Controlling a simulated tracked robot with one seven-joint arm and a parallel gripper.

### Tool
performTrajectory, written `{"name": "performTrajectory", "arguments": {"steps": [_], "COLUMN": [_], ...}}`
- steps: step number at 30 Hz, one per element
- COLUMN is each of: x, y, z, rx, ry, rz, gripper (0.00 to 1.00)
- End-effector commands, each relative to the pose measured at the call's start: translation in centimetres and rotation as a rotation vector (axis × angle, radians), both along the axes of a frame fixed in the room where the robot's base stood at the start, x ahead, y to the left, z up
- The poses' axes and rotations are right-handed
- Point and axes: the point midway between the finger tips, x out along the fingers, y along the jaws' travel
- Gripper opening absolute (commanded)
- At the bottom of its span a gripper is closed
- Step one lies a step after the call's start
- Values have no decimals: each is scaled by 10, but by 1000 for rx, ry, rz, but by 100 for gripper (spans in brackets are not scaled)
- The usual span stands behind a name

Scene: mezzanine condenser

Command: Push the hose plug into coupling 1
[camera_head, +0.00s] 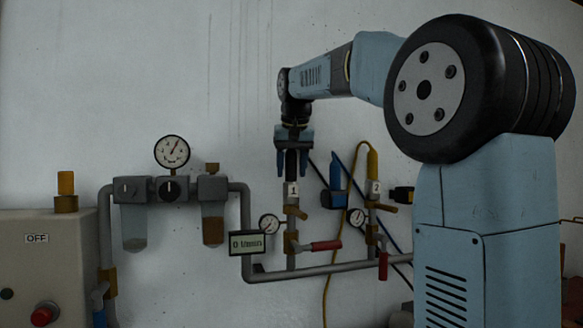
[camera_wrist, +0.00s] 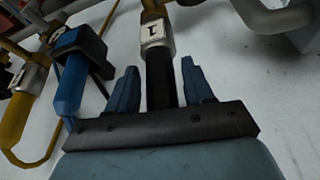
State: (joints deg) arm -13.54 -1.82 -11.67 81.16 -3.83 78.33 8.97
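Coupling 1 (camera_head: 292,190) is a pale collar marked "1" on a brass stem on the wall; it also shows in the wrist view (camera_wrist: 157,36). A black cylinder, like a plug body (camera_wrist: 160,82), stands upright in line with the collar and meets it. I cannot tell how far it is seated. My gripper (camera_head: 293,168) points down with its two blue fingers on either side of this cylinder. In the wrist view, my gripper (camera_wrist: 160,80) shows gaps between fingers and cylinder, so it is open around it. The cylinder's far end is hidden by my gripper.
A blue plug (camera_head: 336,176) sits in a black holder to the right. A yellow plug (camera_head: 373,162) with a yellow hose stands on coupling 2 (camera_head: 375,188). Red-handled valves (camera_head: 325,245), gauges (camera_head: 269,224) and pipes lie below. A regulator set (camera_head: 170,188) is left.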

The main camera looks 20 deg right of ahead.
Motion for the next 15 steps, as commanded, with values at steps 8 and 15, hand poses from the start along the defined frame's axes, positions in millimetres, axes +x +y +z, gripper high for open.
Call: {"name": "performTrajectory", "arguments": {"steps": [8, 15], "x": [0, -2], "y": [0, 0], "z": [0, 6], "rx": [0, 0], "ry": [0, -1], "rz": [0, 0], "gripper": [67, 67]}}
